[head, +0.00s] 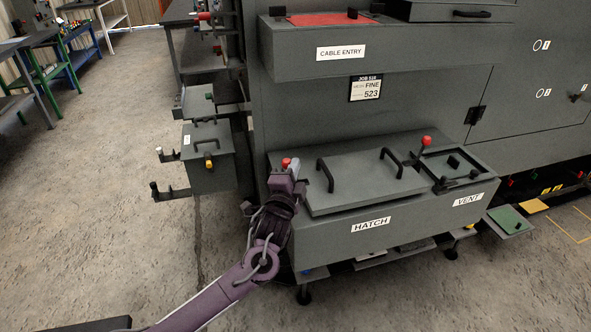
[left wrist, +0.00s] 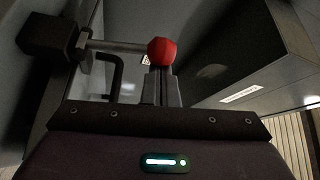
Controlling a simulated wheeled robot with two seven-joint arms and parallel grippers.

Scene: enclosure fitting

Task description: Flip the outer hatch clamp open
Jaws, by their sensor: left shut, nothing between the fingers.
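The grey hatch lid (head: 365,178) lies closed on the lower box, above the HATCH label (head: 371,224), with two black handles. At its left end is a clamp with a red ball knob (head: 286,162). In the left wrist view this red knob (left wrist: 162,51) sits on a metal rod from a black block (left wrist: 50,36). My left gripper (head: 294,168) is at this knob. Its fingers (left wrist: 161,82) are shut and empty, with the knob just beyond their tips; I cannot tell if they touch. The gripper hides the clamp base in the head view. My right gripper is not in view.
A second red-knobbed clamp (head: 426,142) stands between the hatch and the smaller vent lid (head: 452,163). The CABLE ENTRY ledge (head: 340,52) overhangs behind. A small grey box (head: 206,160) juts out at the left. The floor (head: 110,190) at left is clear.

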